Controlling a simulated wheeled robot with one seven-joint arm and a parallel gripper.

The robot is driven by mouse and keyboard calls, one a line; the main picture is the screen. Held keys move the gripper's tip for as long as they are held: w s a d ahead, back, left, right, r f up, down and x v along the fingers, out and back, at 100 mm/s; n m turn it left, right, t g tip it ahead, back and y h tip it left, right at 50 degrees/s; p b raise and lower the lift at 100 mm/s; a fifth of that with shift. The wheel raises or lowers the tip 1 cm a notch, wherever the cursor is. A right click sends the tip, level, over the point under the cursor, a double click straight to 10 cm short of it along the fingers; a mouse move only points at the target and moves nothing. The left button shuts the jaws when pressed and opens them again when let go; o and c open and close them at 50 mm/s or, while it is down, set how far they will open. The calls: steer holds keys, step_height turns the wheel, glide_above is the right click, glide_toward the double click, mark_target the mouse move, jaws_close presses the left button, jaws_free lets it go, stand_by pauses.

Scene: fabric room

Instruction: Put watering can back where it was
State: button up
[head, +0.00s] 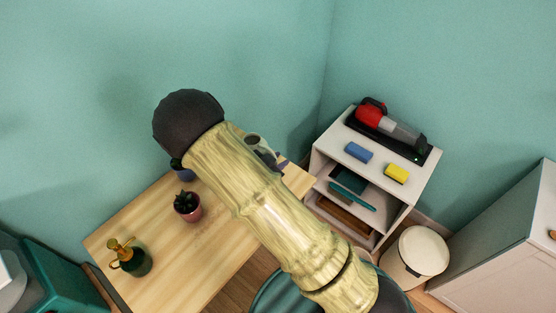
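A small dark green vessel with a gold handle and top (134,262) stands upright on the left part of the wooden table (215,255). It may be the watering can, but I cannot tell for sure. My bamboo-patterned arm crosses the middle of the view. My gripper does not show. A grey and dark shape (262,150) peeks out past the right edge of my arm. I cannot tell what it is, or whether it is part of my arm.
A potted plant (187,206) stands mid-table, with a bluish pot (183,171) behind it. A white shelf unit (385,180) holds a red and grey handheld vacuum (388,122), a blue block (358,152) and a yellow block (397,173). A white bin (422,253) stands beside it.

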steer(key=shift+o, duration=0.4)
steer(key=shift+r, duration=0.1)
steer(key=shift+a, duration=0.1)
steer(key=b+v, duration=0.1)
steer(key=v, duration=1.1)
steer(key=shift+b, duration=0.35)
steer(key=shift+r, duration=0.1)
steer(key=w+d+r+n+g+y, duration=0.1)
steer(key=w+d+r+n+y, duration=0.35)
steer(key=y, duration=0.35)
steer(key=s+d+r+n+g, duration=0.3)
steer(key=s+d+n+g, duration=0.3)
steer(key=s+d, duration=0.7)
steer(key=shift+y, duration=0.4)
